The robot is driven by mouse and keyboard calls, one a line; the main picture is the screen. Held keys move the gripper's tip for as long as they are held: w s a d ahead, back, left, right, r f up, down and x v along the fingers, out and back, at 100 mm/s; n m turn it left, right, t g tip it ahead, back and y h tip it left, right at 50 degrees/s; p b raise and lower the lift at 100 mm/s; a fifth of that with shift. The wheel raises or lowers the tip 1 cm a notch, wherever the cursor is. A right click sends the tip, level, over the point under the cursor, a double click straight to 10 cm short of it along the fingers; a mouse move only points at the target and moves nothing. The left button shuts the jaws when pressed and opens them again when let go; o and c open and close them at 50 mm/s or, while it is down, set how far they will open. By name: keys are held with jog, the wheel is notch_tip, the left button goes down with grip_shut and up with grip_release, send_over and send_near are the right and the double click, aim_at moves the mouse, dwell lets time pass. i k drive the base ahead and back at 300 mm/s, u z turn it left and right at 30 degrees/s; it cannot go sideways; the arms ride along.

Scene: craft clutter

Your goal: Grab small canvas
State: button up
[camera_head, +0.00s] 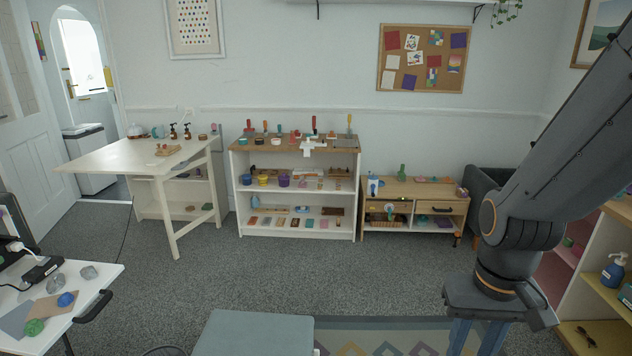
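I cannot pick out a small canvas with certainty. Flat pieces that might be one include a tan square (52,306) and a grey square (15,320) on the white table at the lower left. Several small flat cards, such as a pale one (266,222), lie on the bottom shelf of the white shelf unit. A white upright piece with blue on it (375,187) stands on the wooden cabinet; it is too small to identify. My arm fills the right side and runs out of the top right of the picture. My gripper is not in view.
A white shelf unit (355,208) and wooden cabinet (452,190) line the back wall. A white drop-leaf table (110,158) stands left of them. A grey-topped block (255,332) and patterned rug (385,340) are in front. Grey carpet between is clear. Shelves (590,275) stand right.

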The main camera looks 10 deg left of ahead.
aim_at(156, 162)
jog(key=z, duration=0.1)
jog(key=i, duration=3.25)
jog(key=u, duration=0.45)
jog(key=i, duration=1.15)
jog(key=u, duration=1.55)
jog(key=i, duration=0.85)
jog(key=u, duration=1.45)
jog(key=i, duration=1.95)
jog(key=u, duration=0.25)
